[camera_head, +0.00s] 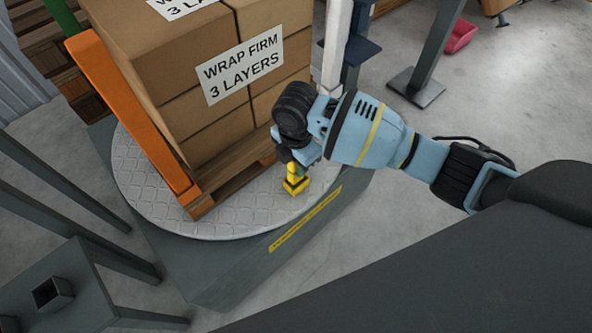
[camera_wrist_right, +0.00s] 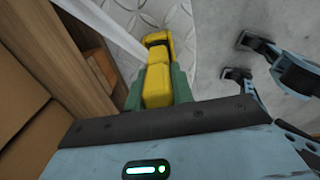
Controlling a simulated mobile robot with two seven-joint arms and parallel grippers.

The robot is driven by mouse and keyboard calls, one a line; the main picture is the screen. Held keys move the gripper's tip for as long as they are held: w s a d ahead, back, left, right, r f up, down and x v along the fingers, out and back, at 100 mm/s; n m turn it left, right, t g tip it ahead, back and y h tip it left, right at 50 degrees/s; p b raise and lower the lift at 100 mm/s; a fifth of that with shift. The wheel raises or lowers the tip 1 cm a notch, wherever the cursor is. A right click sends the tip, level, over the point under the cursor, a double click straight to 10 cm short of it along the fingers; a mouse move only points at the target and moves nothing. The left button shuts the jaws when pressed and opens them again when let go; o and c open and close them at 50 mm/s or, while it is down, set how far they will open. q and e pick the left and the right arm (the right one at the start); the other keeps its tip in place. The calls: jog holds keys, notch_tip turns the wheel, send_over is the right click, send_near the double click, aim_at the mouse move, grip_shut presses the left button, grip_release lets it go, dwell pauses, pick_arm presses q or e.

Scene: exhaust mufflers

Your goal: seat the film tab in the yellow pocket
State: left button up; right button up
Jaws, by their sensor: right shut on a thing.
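My right gripper (camera_head: 293,163) reaches down over the front of the round turntable. In the right wrist view its green fingers (camera_wrist_right: 182,84) are shut on a yellow block, which I take to be the film tab (camera_wrist_right: 158,86). A pale translucent film strip (camera_wrist_right: 103,22) runs from the upper left to the tab. The yellow pocket (camera_head: 296,186) is just below the fingers in the head view, and shows beyond the tab in the wrist view (camera_wrist_right: 158,42). Tab and pocket look lined up; I cannot tell how deep the tab sits. My left gripper is not seen.
A wooden pallet (camera_head: 232,180) with stacked cartons (camera_head: 200,75) stands on the turntable (camera_head: 240,215), left of my right gripper. An orange upright (camera_head: 130,110) is at the pallet's left. A grey post (camera_head: 430,60) stands behind my arm.

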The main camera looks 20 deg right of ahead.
jog(key=shift+f+b, duration=0.65)
jog(key=shift+f, duration=1.2)
jog(key=o, duration=1)
